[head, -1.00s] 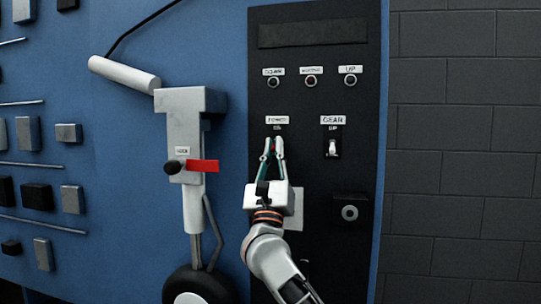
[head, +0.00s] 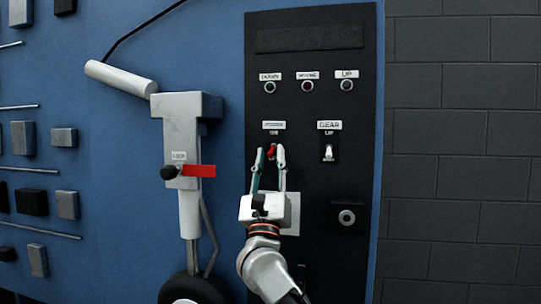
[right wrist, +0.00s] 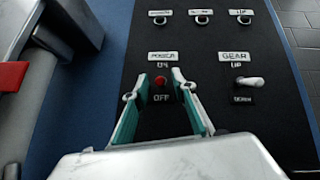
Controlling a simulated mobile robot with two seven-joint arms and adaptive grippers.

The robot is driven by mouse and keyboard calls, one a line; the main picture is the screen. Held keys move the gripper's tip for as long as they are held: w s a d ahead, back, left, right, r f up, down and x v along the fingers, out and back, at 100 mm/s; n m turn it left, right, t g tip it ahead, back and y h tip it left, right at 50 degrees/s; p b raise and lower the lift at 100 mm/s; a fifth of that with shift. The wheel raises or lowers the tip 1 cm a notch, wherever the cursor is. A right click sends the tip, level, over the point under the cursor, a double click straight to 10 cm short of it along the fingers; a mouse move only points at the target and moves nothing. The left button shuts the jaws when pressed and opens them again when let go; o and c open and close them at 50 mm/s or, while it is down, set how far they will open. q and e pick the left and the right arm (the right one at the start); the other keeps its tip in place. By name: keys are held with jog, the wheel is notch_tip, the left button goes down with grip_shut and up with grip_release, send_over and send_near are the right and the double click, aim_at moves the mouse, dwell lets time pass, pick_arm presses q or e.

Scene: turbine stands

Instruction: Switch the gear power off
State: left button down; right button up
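The power switch (head: 271,150) has a red lever on the black panel, below the POWER label. In the right wrist view the red lever (right wrist: 160,82) sits between the ON label above and the OFF label below, nearer ON. My right gripper (head: 270,155) is open, one finger on each side of the lever. In the right wrist view its fingertips (right wrist: 161,84) stand apart with gaps to the lever. The white gear lever (head: 328,153) is to the right, under the GEAR label; it also shows in the right wrist view (right wrist: 249,83). My left gripper is not in view.
The black panel (head: 355,110) has three round buttons at the top and a round knob (head: 347,217) lower right. To the left, a grey landing-gear strut (head: 180,128) with a red flag (head: 200,171) stands out from the blue board. A brick wall (head: 460,120) lies right.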

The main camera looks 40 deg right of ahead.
jog(key=v, duration=1)
jog(key=shift+s+a+f, duration=0.15)
jog(key=shift+a+f, duration=0.05)
jog(key=shift+f, duration=0.05)
